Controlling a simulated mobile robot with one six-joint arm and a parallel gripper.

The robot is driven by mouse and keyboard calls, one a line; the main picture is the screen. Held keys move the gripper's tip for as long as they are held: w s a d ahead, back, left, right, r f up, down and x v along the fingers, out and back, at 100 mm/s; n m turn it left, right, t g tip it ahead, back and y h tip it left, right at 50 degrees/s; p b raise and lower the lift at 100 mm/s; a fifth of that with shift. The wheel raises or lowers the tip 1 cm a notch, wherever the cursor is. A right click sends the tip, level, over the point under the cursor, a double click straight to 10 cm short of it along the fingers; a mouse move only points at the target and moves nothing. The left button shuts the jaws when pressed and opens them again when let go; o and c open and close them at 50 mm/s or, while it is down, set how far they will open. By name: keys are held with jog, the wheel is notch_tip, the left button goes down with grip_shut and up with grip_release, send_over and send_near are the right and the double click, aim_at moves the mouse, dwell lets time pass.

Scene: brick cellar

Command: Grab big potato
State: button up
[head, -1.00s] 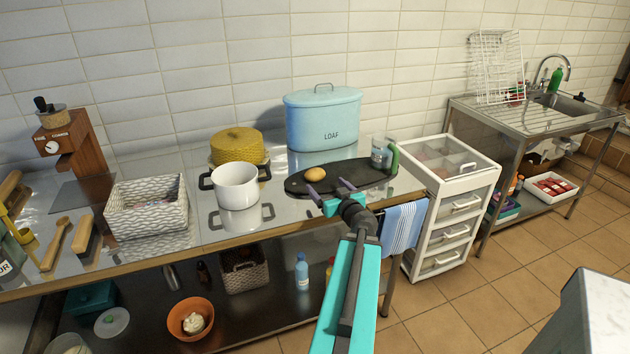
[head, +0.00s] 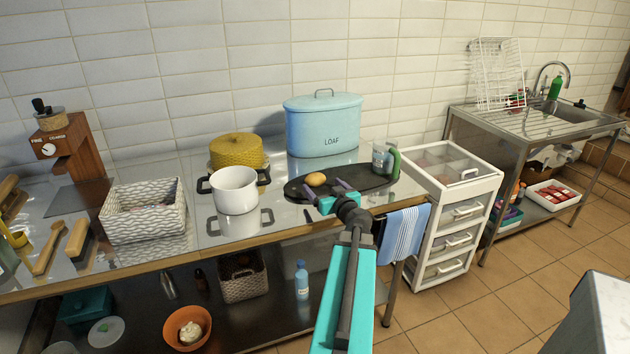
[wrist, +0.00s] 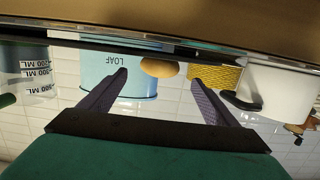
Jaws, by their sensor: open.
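A single brown potato (head: 315,179) lies on a dark oval board (head: 361,187) on the steel counter. It also shows in the wrist view (wrist: 160,67), upside down, beyond and between my finger tips. My gripper (head: 324,190) is open and empty at the board's front edge, just in front of the potato and apart from it. Both fingers show in the wrist view (wrist: 159,82).
A white pot (head: 235,187) stands left of the board. A blue LOAF bin (head: 323,125) stands behind it. A measuring jug (head: 382,157) and a green-handled item stand at the board's right. A striped towel (head: 404,232) hangs from the counter's front.

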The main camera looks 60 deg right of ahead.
aim_at(318, 180)
dwell(0.4)
jog(key=shift+p+x, duration=0.7)
jog(key=shift+x, duration=0.5)
jog(key=shift+p+x, duration=0.5)
jog(key=shift+x, duration=1)
jog(key=c, duration=1.2)
jog(key=shift+r, duration=0.1)
